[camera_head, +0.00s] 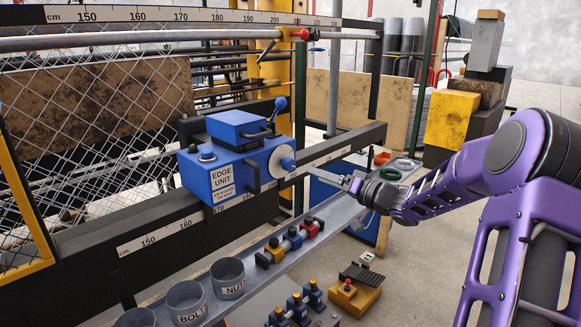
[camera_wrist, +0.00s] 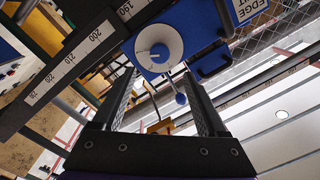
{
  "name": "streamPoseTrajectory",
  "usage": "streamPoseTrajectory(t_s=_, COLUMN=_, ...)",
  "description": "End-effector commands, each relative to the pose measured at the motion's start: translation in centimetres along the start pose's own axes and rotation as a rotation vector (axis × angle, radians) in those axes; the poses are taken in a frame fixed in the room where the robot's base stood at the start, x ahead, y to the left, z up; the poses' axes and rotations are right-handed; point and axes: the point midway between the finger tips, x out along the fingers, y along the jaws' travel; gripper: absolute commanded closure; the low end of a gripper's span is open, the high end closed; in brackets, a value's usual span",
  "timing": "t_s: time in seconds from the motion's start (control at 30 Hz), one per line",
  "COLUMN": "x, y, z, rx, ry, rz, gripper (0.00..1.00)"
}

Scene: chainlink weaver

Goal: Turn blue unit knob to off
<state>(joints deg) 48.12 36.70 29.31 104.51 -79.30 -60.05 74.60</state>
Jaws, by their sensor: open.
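The blue edge unit (camera_head: 232,170) is a box with a white "EDGE UNIT" label, mounted on the dark rail. Its round dial with a blue knob (camera_head: 283,158) faces right in the head view.
A blue-ball lever (camera_head: 280,103) rises behind the unit. Dark handles project from its casing. The long ruler rail (camera_head: 150,239) runs beneath. Grey cups (camera_head: 228,278) and small blue, yellow and red fittings (camera_head: 292,240) sit below on a tray. Wire mesh stands at left.

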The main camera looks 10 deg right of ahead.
Motion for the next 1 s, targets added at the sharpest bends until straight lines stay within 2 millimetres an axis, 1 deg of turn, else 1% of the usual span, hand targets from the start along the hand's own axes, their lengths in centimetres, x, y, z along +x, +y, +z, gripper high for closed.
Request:
streamPoseTrajectory(t_s=0.03, x=1.3, y=0.0, z=0.1, rx=-0.001, ry=-0.001, rz=-0.004, gripper=0.24)
streamPoseTrajectory(t_s=0.3, x=7.1, y=0.0, z=0.1, rx=-0.002, ry=-0.001, rz=-0.004, gripper=0.24)
streamPoseTrajectory(t_s=0.4, x=8.8, y=0.0, z=0.1, rx=-0.001, ry=-0.001, rz=-0.002, gripper=0.24)
streamPoseTrajectory(t_s=0.5, x=10.0, y=0.1, z=0.1, rx=-0.001, ry=-0.001, rz=-0.001, gripper=0.24)
streamPoseTrajectory(t_s=0.6, x=10.8, y=0.0, z=0.0, rx=-0.001, ry=-0.001, rz=0.0, gripper=0.24)
streamPoseTrajectory(t_s=0.7, x=11.2, y=0.0, z=0.0, rx=-0.002, ry=0.0, rz=0.001, gripper=0.24)
streamPoseTrajectory(t_s=0.97, x=11.3, y=0.0, z=0.0, rx=-0.002, ry=0.0, rz=0.001, gripper=0.24)
streamPoseTrajectory(t_s=1.0, x=11.3, y=0.0, z=0.0, rx=-0.002, ry=0.0, rz=0.001, gripper=0.32)
